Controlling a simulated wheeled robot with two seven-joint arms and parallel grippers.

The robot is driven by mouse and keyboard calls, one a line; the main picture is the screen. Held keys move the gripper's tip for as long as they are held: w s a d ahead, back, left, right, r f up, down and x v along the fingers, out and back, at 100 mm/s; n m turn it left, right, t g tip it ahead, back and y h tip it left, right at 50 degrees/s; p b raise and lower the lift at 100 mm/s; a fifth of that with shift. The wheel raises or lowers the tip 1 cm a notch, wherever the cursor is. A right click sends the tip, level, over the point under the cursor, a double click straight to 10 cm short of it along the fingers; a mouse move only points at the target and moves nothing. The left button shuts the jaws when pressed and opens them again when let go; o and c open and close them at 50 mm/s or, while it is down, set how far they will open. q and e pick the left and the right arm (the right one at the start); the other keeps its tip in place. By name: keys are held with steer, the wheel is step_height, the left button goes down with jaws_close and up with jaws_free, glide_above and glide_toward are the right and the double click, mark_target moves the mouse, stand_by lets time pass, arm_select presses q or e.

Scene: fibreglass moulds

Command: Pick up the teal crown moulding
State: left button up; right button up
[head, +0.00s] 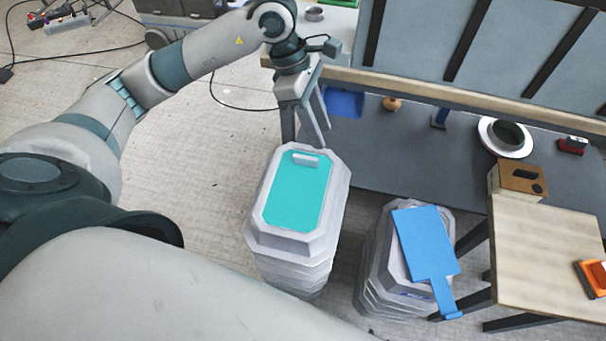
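My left gripper (306,138) points down by the stand's far edge, close to the pale block. Its two fingers are apart with nothing seen between them. I cannot tell its height above the stand. My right gripper is out of view.
A second grey stand (375,270) with a blue paddle-shaped board (425,240) stands to the right. A bench (440,95) with a grey lower shelf (380,140) runs behind. Tiled floor (190,190) is clear left of the stand.

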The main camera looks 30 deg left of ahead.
arm_select(q)
steer(key=w+a+y, duration=0.2)
steer(key=a+y, duration=0.1)
steer(key=a, duration=0.4)
steer(key=shift+w+a+r, duration=0.2)
steer(key=shift+r, duration=0.2)
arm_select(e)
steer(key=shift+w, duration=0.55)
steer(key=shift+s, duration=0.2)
arm_select(q)
steer(key=f, duration=0.4)
steer(key=d+f+p, duration=0.1)
steer(key=f, duration=0.3)
steer(key=f+p, duration=0.1)
steer(key=f, duration=0.3)
steer(key=shift+w+d, duration=0.2)
steer(key=shift+d, duration=0.1)
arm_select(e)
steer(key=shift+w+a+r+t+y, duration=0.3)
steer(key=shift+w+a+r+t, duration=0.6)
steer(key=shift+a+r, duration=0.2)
arm_select(q)
steer(key=shift+f, duration=0.15)
